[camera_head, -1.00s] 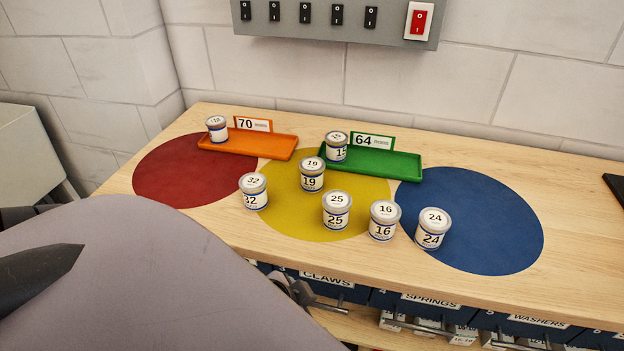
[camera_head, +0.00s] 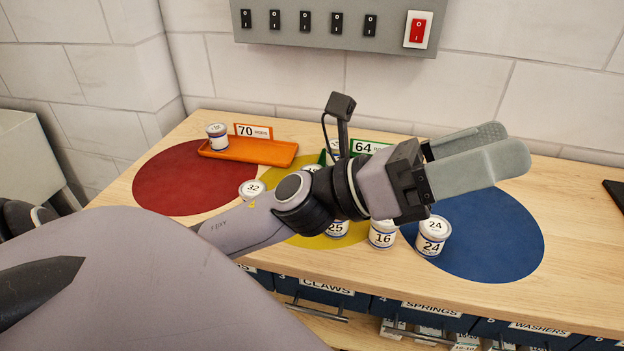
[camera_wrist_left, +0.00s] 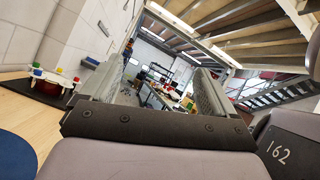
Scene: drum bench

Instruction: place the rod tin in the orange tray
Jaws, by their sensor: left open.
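The orange tray (camera_head: 262,150) sits at the back left of the bench, marked 70, with a white tin (camera_head: 217,137) standing at its left end. Other white tins stand forward of it: 32 (camera_head: 252,188), 25 (camera_head: 337,229), 16 (camera_head: 382,235) and 24 (camera_head: 433,236). I cannot tell from the labels which is the rod tin. My left gripper (camera_head: 505,147) is open and empty, raised over the bench's right part, fingers pointing right. In the left wrist view its fingers (camera_wrist_left: 163,72) stand apart with nothing between them. My left forearm hides the green tray's middle and partly covers nearby tins.
A green tray's 64 sign (camera_head: 372,147) shows behind my arm. Red (camera_head: 180,185), yellow (camera_head: 310,242) and blue (camera_head: 500,245) discs mark the bench top. A switch panel (camera_head: 335,22) hangs on the wall. The bench's right end is mostly clear, with a dark object (camera_head: 616,188) at its edge.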

